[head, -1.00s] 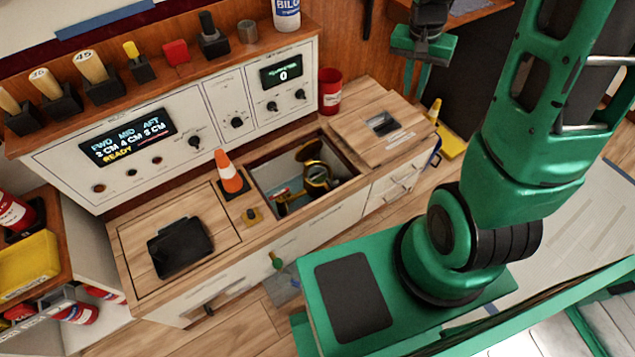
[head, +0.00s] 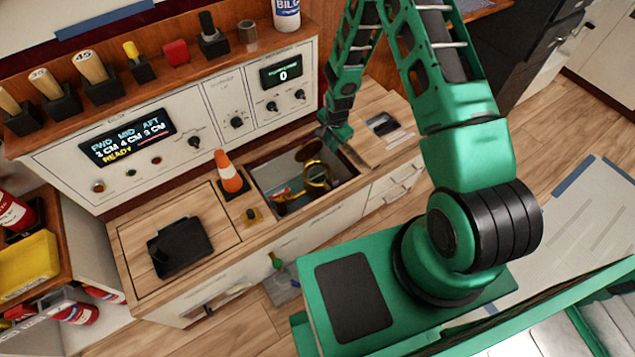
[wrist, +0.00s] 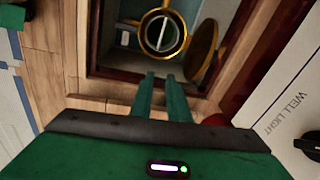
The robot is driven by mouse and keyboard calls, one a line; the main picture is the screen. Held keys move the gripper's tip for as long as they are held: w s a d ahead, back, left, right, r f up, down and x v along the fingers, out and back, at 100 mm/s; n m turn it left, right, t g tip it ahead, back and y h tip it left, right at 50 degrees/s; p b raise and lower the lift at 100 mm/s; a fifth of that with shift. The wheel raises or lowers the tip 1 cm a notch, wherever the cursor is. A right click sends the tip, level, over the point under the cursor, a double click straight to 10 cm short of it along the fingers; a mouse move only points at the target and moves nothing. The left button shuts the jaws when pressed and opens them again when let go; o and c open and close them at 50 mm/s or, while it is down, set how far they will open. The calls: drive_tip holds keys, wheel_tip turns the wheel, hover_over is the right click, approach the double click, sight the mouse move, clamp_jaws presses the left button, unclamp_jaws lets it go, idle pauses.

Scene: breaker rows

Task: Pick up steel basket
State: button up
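The open well (head: 262,180) in the wooden counter holds a brass ring fitting (head: 316,184) with a round brass lid (head: 308,152) swung open beside it. In the wrist view the brass ring (wrist: 143,38) surrounds a grey inside with a pale bar (wrist: 161,33) across it. This may be the steel basket; its sides are hidden. The open brass lid (wrist: 203,50) stands to its right. My gripper (head: 328,138) is over the well's back right edge. In the wrist view my gripper (wrist: 160,76) has its fingers slightly apart, nothing between them, short of the ring.
A wooden hatch panel (head: 405,146) lies right of the well. The white control panel (head: 215,105) rises behind. A red can (wrist: 216,118) is close to my gripper.

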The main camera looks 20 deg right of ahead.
drive_tip(key=m, duration=0.2)
approach(316, 177)
drive_tip(key=shift+y, duration=0.4)
drive_tip(key=shift+w+f, duration=0.3)
drive_tip(key=shift+f, duration=1.4)
drive_tip(key=shift+w+f, duration=0.35)
drive_tip(key=shift+f, duration=1.4)
drive_tip(key=shift+w+f, duration=0.3)
drive_tip(key=shift+f, duration=1.4)
clamp_jaws()
